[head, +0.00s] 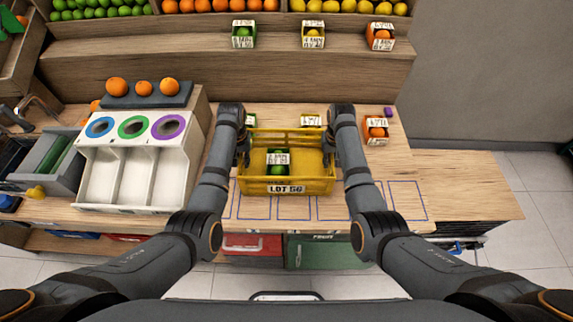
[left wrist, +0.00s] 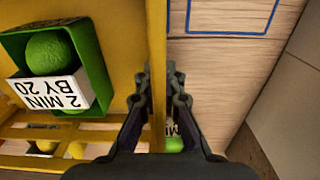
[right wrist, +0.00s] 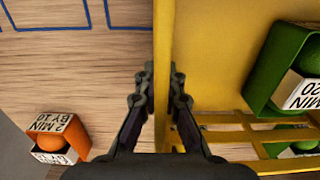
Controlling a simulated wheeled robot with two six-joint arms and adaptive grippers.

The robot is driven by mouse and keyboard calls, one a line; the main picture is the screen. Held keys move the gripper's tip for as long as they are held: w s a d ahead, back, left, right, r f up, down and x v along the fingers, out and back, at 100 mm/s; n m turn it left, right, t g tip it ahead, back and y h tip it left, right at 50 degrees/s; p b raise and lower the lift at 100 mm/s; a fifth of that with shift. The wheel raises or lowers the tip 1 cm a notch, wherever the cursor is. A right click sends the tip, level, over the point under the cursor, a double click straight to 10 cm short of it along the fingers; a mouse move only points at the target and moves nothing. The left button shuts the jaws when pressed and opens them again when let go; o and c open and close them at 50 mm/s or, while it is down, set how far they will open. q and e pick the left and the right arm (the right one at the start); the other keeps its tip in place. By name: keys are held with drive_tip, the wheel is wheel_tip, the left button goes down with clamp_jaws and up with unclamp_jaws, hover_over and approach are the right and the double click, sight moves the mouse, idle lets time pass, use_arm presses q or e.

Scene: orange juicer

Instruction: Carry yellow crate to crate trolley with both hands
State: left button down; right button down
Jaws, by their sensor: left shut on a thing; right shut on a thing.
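The yellow crate (head: 310,160) with a "LOT 56" label is in the middle of the head view, over the wooden counter. A small green box (head: 278,168) with a green fruit and a "2 MIN BY 20" label sits inside it. My left gripper (left wrist: 158,95) is shut on the crate's left side wall. My right gripper (right wrist: 162,95) is shut on the crate's right side wall. Both wrist views show the thin yellow wall between the fingers. Whether the crate touches the counter is hard to tell. No trolley is clearly identifiable.
A white sorter (head: 130,170) with three coloured rings stands left of the crate. An orange box (head: 376,131) is to the right, and more small boxes show partly behind the crate. Blue outlines (head: 407,200) mark the counter front. A lower wooden surface (head: 465,185) at right is mostly bare.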

use_arm(q)
drive_tip(key=shift+r, duration=0.15)
use_arm(e)
drive_tip(key=shift+r, duration=0.15)
